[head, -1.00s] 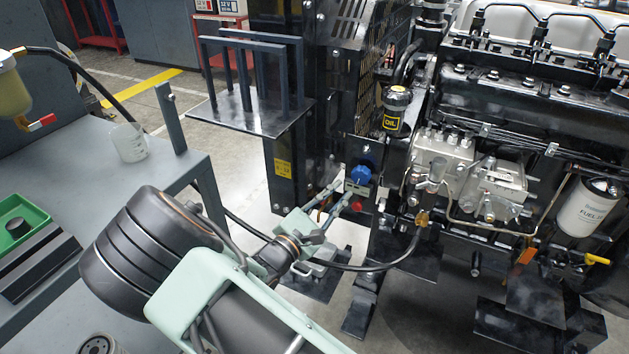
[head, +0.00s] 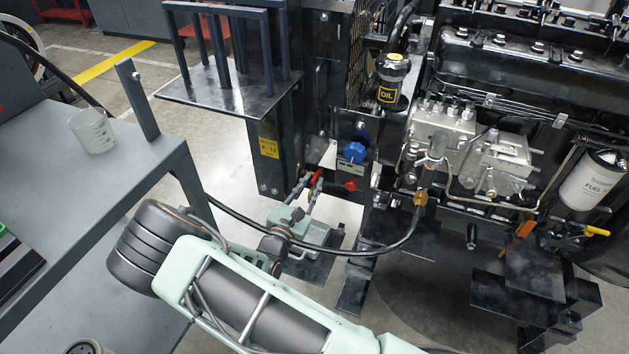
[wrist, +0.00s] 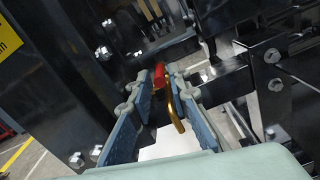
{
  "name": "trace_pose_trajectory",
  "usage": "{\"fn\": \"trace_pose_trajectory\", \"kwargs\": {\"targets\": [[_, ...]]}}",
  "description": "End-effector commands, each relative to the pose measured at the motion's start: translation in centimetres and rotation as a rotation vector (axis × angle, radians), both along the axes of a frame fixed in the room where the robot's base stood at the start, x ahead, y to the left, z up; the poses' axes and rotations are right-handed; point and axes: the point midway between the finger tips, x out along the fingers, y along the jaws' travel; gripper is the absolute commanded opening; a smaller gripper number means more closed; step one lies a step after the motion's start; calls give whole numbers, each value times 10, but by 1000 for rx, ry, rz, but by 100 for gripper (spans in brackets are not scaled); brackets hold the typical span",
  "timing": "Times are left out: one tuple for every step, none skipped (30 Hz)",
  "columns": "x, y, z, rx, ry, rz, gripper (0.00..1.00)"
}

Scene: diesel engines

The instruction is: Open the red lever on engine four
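A small red lever (wrist: 159,76) with a brass-coloured part (wrist: 177,115) shows between the fingers in the wrist view. My gripper (wrist: 163,82) is open, with one blue-padded finger on each side of the lever. I cannot tell whether either finger touches it. In the head view my gripper (head: 308,187) is low beside the dark engine frame, left of and below the blue knob (head: 354,152). A bit of red shows at its fingertips there, and the lever is mostly hidden.
A red knob (head: 350,184) sits just below the blue knob. A black hose (head: 375,262) loops past my gripper. A grey bench (head: 165,165) with a beaker (head: 92,131) stands at left. The engine's fuel filter (head: 597,180) and yellow handle (head: 597,232) are farther right.

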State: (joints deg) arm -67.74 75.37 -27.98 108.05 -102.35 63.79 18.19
Motion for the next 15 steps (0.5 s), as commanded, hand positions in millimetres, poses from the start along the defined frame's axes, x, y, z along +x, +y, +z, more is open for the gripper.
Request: {"fn": "trace_pose_trajectory", "kwargs": {"targets": [[7,-3,-2,0,-2,-1,17],[11,-4,-2,1,-1,-1,17],[15,-6,-2,1,0,-2,17],[17,-7,-1,1,0,-1,17],[20,-7,-1,1,-1,-1,17],[22,-8,0,1,-1,0,17],[23,-8,0,0,-1,0,17],[24,-8,0,0,-1,0,17],[25,-9,0,0,-1,1,17],[26,-9,0,0,0,1,17],[26,-9,1,0,0,1,17],[26,-9,1,0,0,1,17],[26,-9,1,0,0,1,17],[26,-9,1,0,0,0,17],[26,-9,1,0,0,0,17]]}}
